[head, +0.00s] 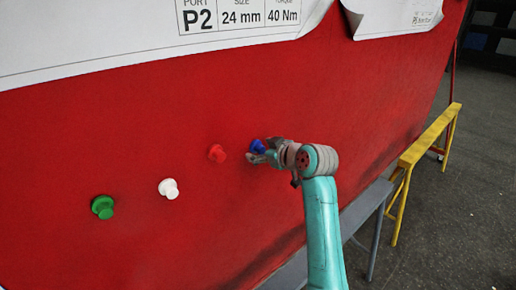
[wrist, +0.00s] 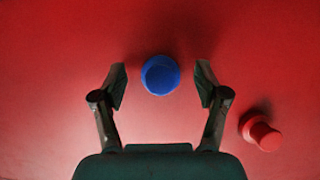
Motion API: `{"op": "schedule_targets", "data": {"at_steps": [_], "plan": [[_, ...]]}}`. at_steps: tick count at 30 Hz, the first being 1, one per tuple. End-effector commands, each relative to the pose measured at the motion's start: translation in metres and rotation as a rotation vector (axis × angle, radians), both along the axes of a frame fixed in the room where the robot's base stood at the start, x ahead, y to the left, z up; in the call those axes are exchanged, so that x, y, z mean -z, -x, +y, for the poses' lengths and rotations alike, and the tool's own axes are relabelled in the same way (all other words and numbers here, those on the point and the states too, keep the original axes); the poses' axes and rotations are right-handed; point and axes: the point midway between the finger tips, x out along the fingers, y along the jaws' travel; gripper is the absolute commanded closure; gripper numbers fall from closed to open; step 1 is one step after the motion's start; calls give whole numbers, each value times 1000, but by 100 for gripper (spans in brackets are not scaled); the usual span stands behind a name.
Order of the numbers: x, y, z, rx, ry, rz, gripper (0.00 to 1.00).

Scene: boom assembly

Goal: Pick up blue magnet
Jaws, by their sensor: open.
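The blue magnet (head: 257,146) sits on the red panel, partly hidden by my gripper in the head view. In the wrist view the blue magnet (wrist: 160,75) shows as a round knob, centred between the fingertips. My gripper (wrist: 161,86) is open, with one finger on each side of the magnet and a visible gap on both sides. The gripper (head: 262,158) also shows in the head view, close to the panel at the end of my teal arm. Whether the fingers touch the panel cannot be told.
A red magnet (head: 217,153) is close to the left; it also shows in the wrist view (wrist: 263,134), beside a finger. White (head: 169,188) and green (head: 103,207) magnets sit farther left. Paper sheets (head: 120,40) hang above. A grey trestle (head: 368,208) and yellow trestle (head: 425,140) stand right.

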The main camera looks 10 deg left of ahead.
Motion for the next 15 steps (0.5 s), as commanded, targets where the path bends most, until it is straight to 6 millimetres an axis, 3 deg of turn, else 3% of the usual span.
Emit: {"op": "schedule_targets", "data": {"at_steps": [6, 13, 15], "plan": [[0, 0, 0, 0, 0, 0, 29], [0, 0, 0, 0, 0, 0, 87], [0, 0, 0, 0, 0, 0, 88]]}}
